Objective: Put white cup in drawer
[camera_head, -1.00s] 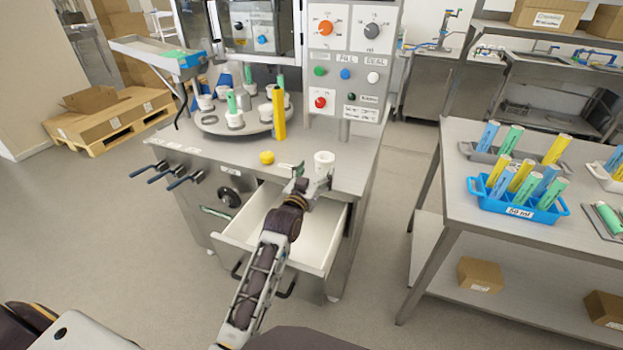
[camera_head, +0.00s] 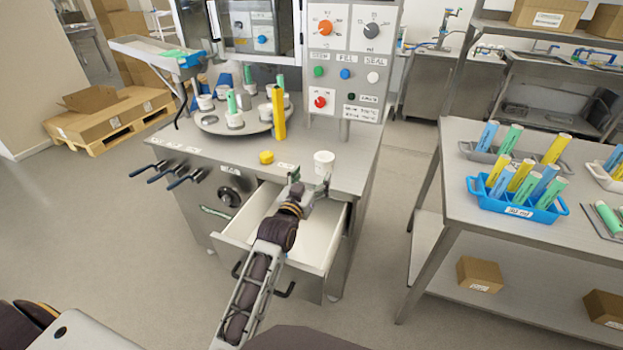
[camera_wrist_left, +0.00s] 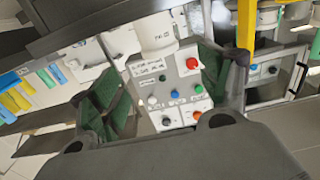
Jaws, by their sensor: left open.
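The white cup (camera_head: 324,162) stands upright on the machine's steel worktop near its front edge. The drawer (camera_head: 324,232) below is pulled open; its visible white inside looks empty, and my left arm covers part of it. My left gripper (camera_head: 311,183) is open and empty, just in front of and below the cup, over the drawer's back part. In the left wrist view, which is upside down, the cup (camera_wrist_left: 155,36) shows at the top, beyond the gap between the open green-padded fingers (camera_wrist_left: 165,95). My right gripper is not in view.
A yellow cap (camera_head: 267,157) lies on the worktop left of the cup. A turntable (camera_head: 205,125) with several white cups and a yellow post (camera_head: 279,114) stand behind. The control panel (camera_head: 345,60) rises behind the cup. A side table (camera_head: 455,165) with tube racks is to the right.

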